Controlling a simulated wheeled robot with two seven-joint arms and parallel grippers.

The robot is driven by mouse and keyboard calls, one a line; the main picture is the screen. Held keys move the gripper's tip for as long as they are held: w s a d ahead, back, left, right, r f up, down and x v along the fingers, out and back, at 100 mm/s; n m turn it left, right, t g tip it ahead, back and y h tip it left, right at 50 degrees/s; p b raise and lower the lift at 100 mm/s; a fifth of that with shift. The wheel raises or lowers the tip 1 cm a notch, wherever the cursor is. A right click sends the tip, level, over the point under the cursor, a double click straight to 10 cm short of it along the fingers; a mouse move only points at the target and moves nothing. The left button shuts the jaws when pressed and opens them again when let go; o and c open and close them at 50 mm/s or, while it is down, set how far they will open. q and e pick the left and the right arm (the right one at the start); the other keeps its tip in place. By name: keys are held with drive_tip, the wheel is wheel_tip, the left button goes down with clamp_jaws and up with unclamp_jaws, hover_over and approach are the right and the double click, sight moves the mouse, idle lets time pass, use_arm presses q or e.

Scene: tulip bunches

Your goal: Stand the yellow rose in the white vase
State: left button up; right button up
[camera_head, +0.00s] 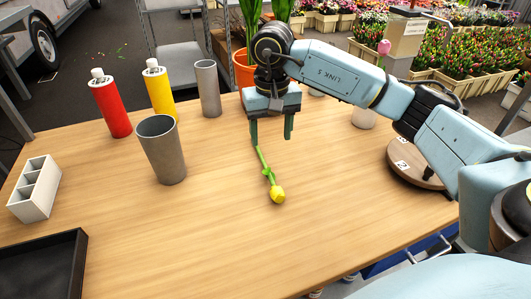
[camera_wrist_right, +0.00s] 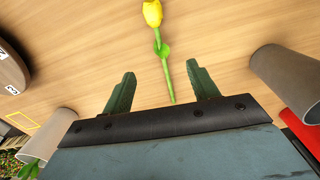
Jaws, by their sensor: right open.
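The yellow rose (camera_head: 277,195) lies on the table, its bloom toward the front and its green stem running back toward my right gripper (camera_head: 271,140). My right gripper is open above the stem's end. In the wrist view the rose (camera_wrist_right: 152,13) has its stem end between the open fingers (camera_wrist_right: 160,67), apart from both. A pale vase (camera_head: 363,119), which seems to be the white vase, stands behind my right arm, mostly hidden. It also shows in the wrist view (camera_wrist_right: 52,130), with green at its mouth. My left gripper is out of view.
A grey tumbler (camera_head: 162,152), red bottle (camera_head: 111,105), yellow bottle (camera_head: 159,90) and grey cylinder (camera_head: 207,88) stand at left. A white divided box (camera_head: 36,190) and black tray (camera_head: 45,265) are far left. A round wooden board (camera_head: 413,166) is right. The front middle is clear.

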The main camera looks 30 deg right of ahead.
drive_tip(key=s+r+p, duration=0.1)
drive_tip(key=s+p, duration=0.1)
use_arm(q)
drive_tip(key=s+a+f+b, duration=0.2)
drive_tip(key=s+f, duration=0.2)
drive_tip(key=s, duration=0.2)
use_arm(e)
hover_over(275, 183)
wheel_tip(275, 183, down, 9)
drive_tip(key=shift+r+b, duration=0.1)
drive_tip(key=shift+b, duration=0.2)
drive_tip(key=shift+f+b, duration=0.5)
drive_tip(key=shift+f, duration=2.45)
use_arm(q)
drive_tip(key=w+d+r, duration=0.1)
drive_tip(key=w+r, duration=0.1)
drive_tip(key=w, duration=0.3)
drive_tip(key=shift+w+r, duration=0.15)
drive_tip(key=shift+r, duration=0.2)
use_arm(e)
drive_tip(key=shift+c, duration=0.5)
drive_tip(key=c, duration=1)
